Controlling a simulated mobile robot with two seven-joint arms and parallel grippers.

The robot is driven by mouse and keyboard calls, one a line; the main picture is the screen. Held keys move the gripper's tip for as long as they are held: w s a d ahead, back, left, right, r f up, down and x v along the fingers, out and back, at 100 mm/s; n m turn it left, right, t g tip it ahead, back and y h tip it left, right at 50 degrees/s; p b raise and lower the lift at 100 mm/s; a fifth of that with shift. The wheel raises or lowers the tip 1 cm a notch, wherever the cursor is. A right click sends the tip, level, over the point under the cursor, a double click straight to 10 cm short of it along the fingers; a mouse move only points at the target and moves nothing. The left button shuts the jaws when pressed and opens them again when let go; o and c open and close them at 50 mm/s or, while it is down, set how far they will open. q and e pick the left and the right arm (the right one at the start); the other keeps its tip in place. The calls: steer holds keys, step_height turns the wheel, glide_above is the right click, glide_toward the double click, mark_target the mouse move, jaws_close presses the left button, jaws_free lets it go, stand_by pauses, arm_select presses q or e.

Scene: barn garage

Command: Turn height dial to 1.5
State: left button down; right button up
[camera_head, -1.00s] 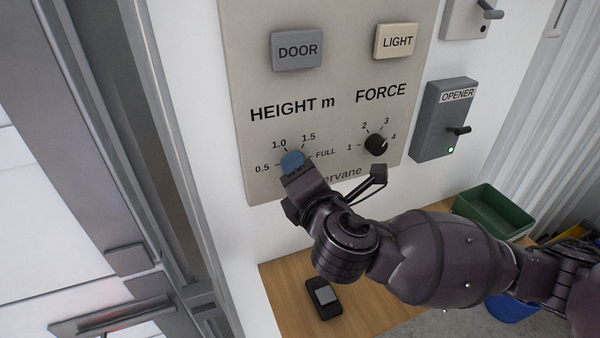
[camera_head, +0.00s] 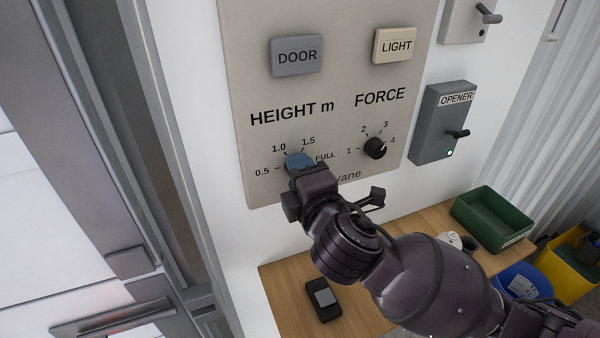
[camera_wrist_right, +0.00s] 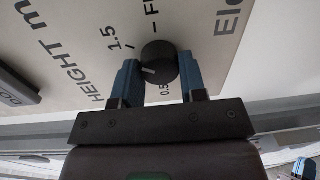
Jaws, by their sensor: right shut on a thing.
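The height dial (camera_wrist_right: 158,62) is a round black knob with a white pointer line, on a beige wall panel (camera_head: 340,60). In the right wrist view it sits between the two blue fingers of my right gripper, which is shut on it. The pointer faces the left finger, between the 0.5 and 1.5 marks; the 1.0 label is hidden there. In the head view my right gripper (camera_head: 299,163) covers the dial below the words HEIGHT m. The 0.5, 1.0 and 1.5 labels show around it, and FULL shows partly.
The FORCE dial (camera_head: 375,148) is close on the right. DOOR (camera_head: 297,55) and LIGHT (camera_head: 396,45) buttons are above, and an OPENER box (camera_head: 444,122) is to the right. A wooden bench (camera_head: 285,283) below holds a black device (camera_head: 323,299) and a green bin (camera_head: 492,218).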

steer(key=shift+f, duration=0.1)
steer(key=o, duration=0.9)
steer(key=b+v, duration=0.1)
steer(key=v, duration=1)
